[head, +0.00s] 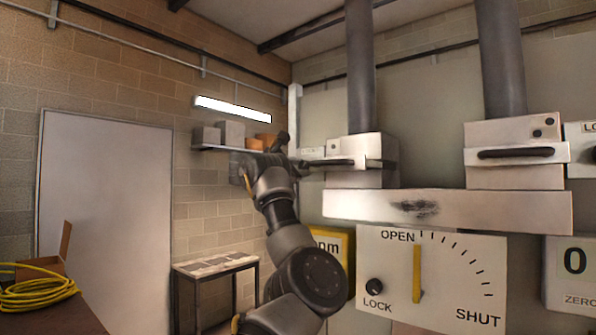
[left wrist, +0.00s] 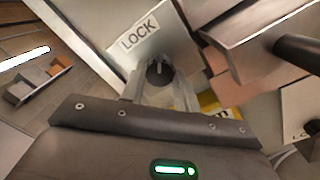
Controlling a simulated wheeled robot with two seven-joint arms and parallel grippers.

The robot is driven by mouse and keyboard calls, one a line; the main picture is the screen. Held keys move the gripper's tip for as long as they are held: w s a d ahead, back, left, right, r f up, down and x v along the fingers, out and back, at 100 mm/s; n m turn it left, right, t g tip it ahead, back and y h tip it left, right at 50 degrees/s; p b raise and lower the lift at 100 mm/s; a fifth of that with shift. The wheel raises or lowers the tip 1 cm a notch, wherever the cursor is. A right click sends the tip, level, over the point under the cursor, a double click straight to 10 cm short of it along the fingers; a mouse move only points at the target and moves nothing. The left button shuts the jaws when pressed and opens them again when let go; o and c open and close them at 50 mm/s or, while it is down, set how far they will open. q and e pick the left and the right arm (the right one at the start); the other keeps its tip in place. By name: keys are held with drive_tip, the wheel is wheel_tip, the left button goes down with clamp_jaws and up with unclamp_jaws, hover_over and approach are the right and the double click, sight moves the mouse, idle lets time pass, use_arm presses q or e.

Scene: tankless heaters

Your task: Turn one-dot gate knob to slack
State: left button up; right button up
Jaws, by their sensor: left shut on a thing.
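The one-dot gate (head: 362,176) is the left of two pale housings at the foot of the dark pipes in the head view. My left gripper (head: 303,162) is at its left side, fingers toward the housing. In the left wrist view, the gripper (left wrist: 160,82) has its two fingers shut around a small dark round knob (left wrist: 158,72) with a pale pointer mark. A pale plate (left wrist: 160,35) with a LOCK label (left wrist: 139,35) is behind the knob. In the head view the knob is hidden by my gripper. My right gripper is not in view.
The two-dot gate (head: 515,130) stands to the right. Below hangs an OPEN–SHUT panel (head: 455,275) with a yellow pointer and its own LOCK knob (head: 375,287). A yellow display (head: 333,246) is partly behind my arm. A shelf with boxes (head: 231,131) is behind on the left.

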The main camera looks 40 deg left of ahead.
use_arm(q)
drive_tip(key=shift+r+n, duration=0.2)
drive_tip(key=shift+n, duration=0.9)
drive_tip(key=shift+r+n, duration=0.15)
drive_tip(key=shift+n, duration=0.95)
drive_tip(key=shift+y, duration=0.3)
drive_tip(key=o, duration=0.7)
drive_tip(key=shift+o, duration=1.4)
drive_tip(key=shift+w+f, duration=0.1)
drive_tip(key=shift+f, duration=0.1)
drive_tip(key=shift+f, duration=0.1)
